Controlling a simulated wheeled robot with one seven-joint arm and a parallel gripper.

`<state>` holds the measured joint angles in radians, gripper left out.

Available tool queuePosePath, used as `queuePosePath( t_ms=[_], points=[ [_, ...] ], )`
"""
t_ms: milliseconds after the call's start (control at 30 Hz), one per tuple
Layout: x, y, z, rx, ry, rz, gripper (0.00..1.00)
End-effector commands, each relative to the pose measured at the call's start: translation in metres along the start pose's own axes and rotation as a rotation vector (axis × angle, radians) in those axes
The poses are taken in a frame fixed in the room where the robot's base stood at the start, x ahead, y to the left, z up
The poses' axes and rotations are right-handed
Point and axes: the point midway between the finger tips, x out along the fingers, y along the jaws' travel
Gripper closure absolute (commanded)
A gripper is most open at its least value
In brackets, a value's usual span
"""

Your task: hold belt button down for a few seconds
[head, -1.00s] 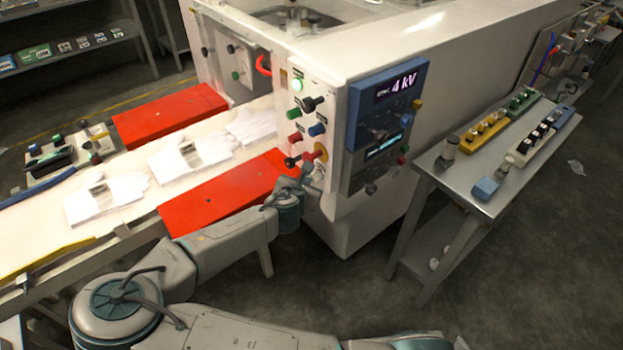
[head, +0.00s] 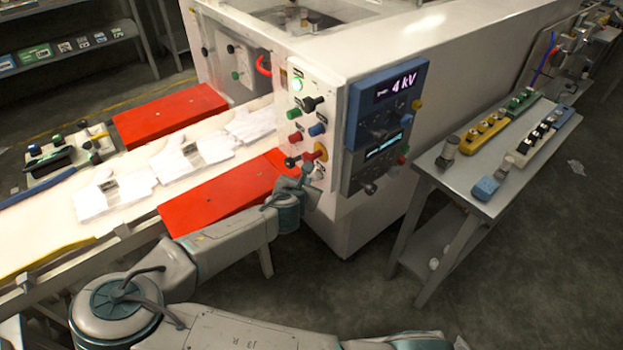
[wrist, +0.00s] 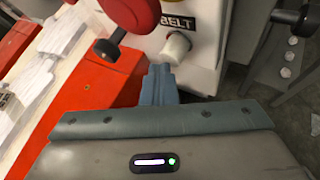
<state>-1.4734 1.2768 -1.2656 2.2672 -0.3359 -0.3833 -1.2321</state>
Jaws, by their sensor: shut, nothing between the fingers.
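The pale round belt button (wrist: 177,47) sits on the white panel just below the BELT label (wrist: 178,20) in the wrist view. My gripper (wrist: 159,72) is shut and empty, its tips at the lower left edge of the button. I cannot tell whether they touch or press it. In the head view my gripper (head: 300,177) is at the lower part of the control panel (head: 307,120), and the button is not clear there. White gloves (head: 115,192) lie on the white belt (head: 45,222) that leads into the machine.
A red knob (wrist: 128,22) and a black knob (wrist: 107,49) stick out close to my gripper's upper left. Red guards (head: 215,197) flank the belt. A blue display unit (head: 385,125) reads 4 kV. A metal table (head: 455,180) stands to the right, with open floor between.

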Motion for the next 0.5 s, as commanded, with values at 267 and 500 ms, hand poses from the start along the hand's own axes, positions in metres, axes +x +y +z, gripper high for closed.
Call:
queuePosePath(
  t_ms=[267,500],
  points=[
    [-0.003,0.002,-0.002,0.0,0.0,0.0,1.0],
    [-0.012,0.008,-0.008,-0.001,0.0,0.001,1.0]
  ],
)
